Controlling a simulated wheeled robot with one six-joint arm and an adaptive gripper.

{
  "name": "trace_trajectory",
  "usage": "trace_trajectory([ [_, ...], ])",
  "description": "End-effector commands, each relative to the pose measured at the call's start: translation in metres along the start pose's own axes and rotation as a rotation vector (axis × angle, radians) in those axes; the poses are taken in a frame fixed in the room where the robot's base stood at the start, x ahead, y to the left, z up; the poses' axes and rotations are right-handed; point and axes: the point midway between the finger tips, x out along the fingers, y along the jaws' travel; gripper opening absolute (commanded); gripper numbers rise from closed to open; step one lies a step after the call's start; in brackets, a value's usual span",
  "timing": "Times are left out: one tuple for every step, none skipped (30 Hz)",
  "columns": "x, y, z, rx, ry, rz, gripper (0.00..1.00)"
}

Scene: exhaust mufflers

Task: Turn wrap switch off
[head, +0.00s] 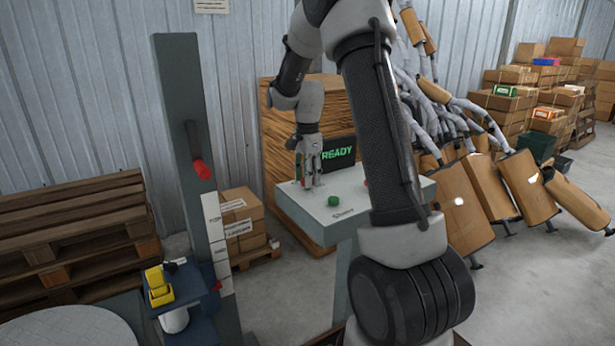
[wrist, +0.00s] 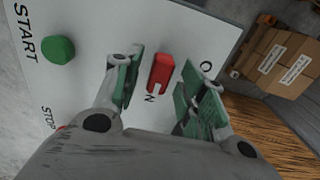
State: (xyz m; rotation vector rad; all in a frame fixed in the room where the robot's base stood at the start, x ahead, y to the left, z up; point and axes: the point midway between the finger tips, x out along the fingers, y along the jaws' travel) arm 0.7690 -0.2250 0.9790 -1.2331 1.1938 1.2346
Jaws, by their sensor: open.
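A red switch (wrist: 160,73) sits on the pale top of a control console (head: 325,223). In the wrist view my gripper (wrist: 164,84) is open, with its green-padded fingers on either side of the switch. I see gaps between the pads and the switch. Dark letters are printed near the switch, one looking like an O beyond the right finger. In the head view my gripper (head: 308,178) points down over the console's left part, and the switch is hidden there.
A green START button (wrist: 58,50) is left of my gripper; it also shows in the head view (head: 333,201). A READY screen (head: 338,153) stands at the console's back. A grey column (head: 185,130) stands left.

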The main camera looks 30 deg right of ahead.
Motion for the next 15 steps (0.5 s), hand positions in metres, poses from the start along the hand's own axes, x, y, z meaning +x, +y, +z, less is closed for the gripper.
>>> trace_trajectory([
  [0.0012,0.0001,0.0,0.0,0.0,0.0,0.41],
  [0.0015,0.0,0.0,0.0,0.0,0.0,0.41],
  [0.0015,0.0,0.0,0.0,0.0,-0.001,0.41],
  [0.0015,0.0,0.0,0.0,0.0,-0.001,0.41],
  [0.0014,0.0,0.0,0.0,0.0,-0.001,0.41],
  [0.0014,0.0,0.0,-0.001,0.0,-0.001,0.41],
  [0.0014,0.0,0.0,-0.001,0.0,-0.001,0.41],
  [0.0013,0.0,0.0,-0.001,0.0,-0.001,0.37],
  [0.0013,0.0,0.0,-0.001,0.0,-0.001,0.3],
  [0.0012,0.0,0.0,-0.001,0.0,-0.001,0.25],
  [0.0012,0.0,0.0,-0.001,0.0,-0.001,0.19],
  [0.0012,0.0,0.0,-0.001,0.0,-0.001,0.12],
  [0.0012,0.0,0.0,-0.001,0.0,-0.001,0.06],
  [0.0011,-0.0001,0.0,-0.001,0.0,-0.001,0.01],
  [0.0011,0.0,0.0,-0.001,0.0,-0.001,0.0],
])
